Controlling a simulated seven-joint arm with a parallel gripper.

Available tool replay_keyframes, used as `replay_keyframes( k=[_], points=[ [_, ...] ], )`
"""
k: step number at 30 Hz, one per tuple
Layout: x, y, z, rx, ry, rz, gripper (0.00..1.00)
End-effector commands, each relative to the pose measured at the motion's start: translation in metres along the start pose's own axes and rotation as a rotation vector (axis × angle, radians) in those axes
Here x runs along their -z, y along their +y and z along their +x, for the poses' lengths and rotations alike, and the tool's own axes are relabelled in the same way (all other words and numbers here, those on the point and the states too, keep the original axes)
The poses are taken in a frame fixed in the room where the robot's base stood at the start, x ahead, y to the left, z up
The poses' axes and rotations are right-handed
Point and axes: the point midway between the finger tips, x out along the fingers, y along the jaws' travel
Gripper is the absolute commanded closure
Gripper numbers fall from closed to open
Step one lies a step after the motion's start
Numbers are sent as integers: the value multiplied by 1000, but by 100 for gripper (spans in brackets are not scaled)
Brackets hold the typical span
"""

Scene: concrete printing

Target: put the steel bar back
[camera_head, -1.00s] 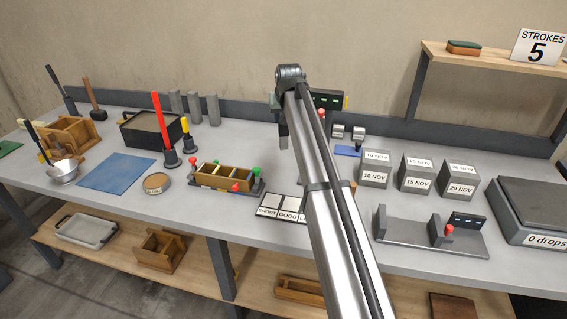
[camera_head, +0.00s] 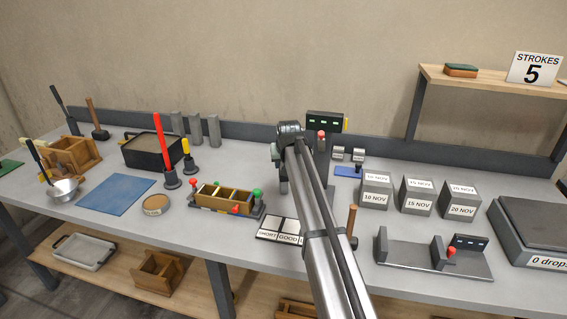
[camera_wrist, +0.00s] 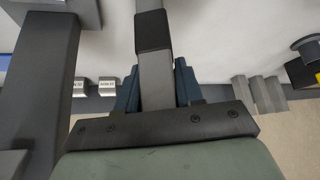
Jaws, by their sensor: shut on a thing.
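My gripper (camera_wrist: 156,72) has its blue fingers closed on both sides of a grey steel bar (camera_wrist: 152,12) with a dark sleeve (camera_wrist: 152,31). In the wrist view the bar runs from the top edge down between the fingers; its far end is out of frame. In the head view my arm covers most of my gripper, and the bar cannot be made out clearly there. A dark stand with a red rod (camera_head: 159,138) and a smaller stand with a yellow top (camera_head: 187,148) stand to the left on the table.
A dark device with a red knob (camera_head: 325,122) stands behind my arm. A wooden mould (camera_head: 222,200) and label cards (camera_head: 268,228) lie left of it. Dated blocks (camera_head: 416,196) and a grey fixture (camera_head: 405,257) stand right. Three grey prisms (camera_head: 195,130) stand by the back wall.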

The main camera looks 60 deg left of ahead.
Motion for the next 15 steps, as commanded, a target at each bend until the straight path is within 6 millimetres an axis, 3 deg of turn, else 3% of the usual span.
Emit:
replay_keyframes(
  k=[9,10,15],
  points=[
    [-1,0,2,0,1,0,100],
    [-1,0,2,0,0,0,63],
    [-1,0,2,0,0,0,46]
  ],
)
